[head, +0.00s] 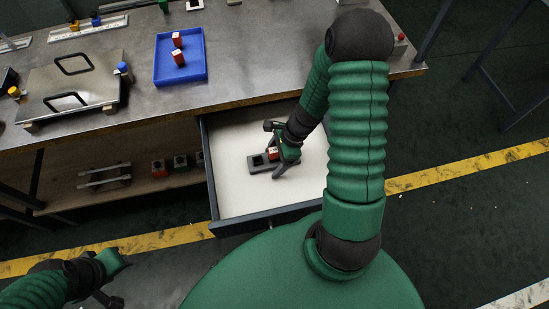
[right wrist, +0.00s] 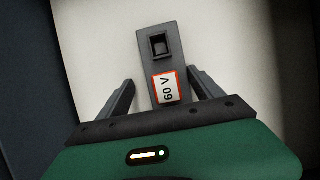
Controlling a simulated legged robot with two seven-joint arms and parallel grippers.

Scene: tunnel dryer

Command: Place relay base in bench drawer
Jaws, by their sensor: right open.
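The grey relay base (head: 258,163) lies on the white floor of the open bench drawer (head: 238,125). It also shows in the right wrist view (right wrist: 157,46), with one empty square socket. A red-edged white relay marked "60 V" (right wrist: 166,88) sits at its nearer end. My right gripper (head: 277,162) is in the drawer at that end. Its open fingers stand on either side of the base in the right wrist view, with gaps visible. The near end of the base is hidden by the gripper body. My left gripper (head: 110,290) is at the lower left, away from the bench.
On the bench, a blue tray (head: 160,72) holds two red-and-white blocks, beside a metal plate with black handles (head: 72,85). Several small blocks (head: 180,163) stand on the shelf below. The drawer's front wall (head: 265,218) faces me; its floor around the base is mostly clear.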

